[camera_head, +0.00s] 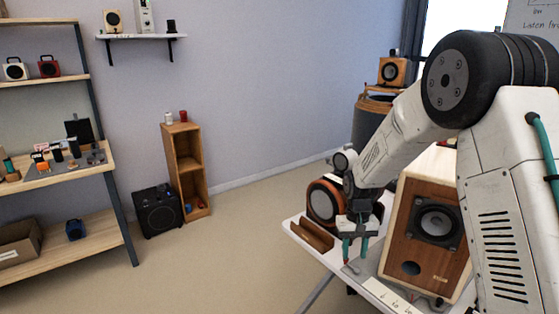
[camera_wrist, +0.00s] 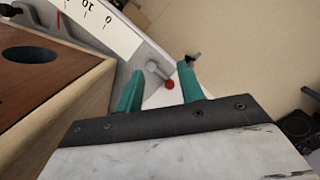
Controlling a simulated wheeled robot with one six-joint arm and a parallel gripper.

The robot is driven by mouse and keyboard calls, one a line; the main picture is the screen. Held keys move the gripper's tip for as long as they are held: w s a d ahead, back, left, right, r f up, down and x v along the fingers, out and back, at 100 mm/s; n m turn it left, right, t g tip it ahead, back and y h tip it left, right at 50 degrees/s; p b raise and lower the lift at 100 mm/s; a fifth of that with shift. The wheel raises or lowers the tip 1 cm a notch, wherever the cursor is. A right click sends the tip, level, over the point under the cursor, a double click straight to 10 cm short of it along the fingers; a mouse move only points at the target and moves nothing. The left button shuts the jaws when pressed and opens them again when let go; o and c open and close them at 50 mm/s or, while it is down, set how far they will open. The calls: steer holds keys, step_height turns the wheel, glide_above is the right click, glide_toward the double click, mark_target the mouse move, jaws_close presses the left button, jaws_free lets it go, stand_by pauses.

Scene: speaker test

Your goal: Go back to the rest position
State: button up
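My gripper (camera_head: 355,254) hangs low over the front of the white table (camera_head: 294,232), left of a large wooden speaker (camera_head: 408,208). Its two teal fingers point down and stand apart with nothing between their pads. In the wrist view my gripper (camera_wrist: 160,82) is also open. A small grey piece (camera_wrist: 154,67) with a red ball end (camera_wrist: 170,84) shows just beyond the fingertips. I cannot tell whether a finger touches it.
An orange-rimmed round speaker (camera_head: 325,202) and a brown wooden holder (camera_head: 310,235) are left of my gripper. A scale with numbers (camera_wrist: 98,22) lies by the wooden speaker. Shelves, a black speaker (camera_head: 157,211) and a wooden cabinet (camera_head: 184,180) stand left, beyond open floor (camera_head: 220,255).

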steer(key=s+r+t, duration=0.1)
steer(key=s+r, duration=0.7)
steer(key=s, duration=0.4)
steer(key=s+r+t, duration=0.1)
steer(key=s+r, duration=0.7)
steer(key=s, duration=0.4)
steer(key=s+d+r+t, duration=0.1)
steer(key=s+r, duration=0.7)
steer(key=s, duration=0.4)
steer(key=shift+r, duration=0.15)
steer(key=shift+d, duration=0.15)
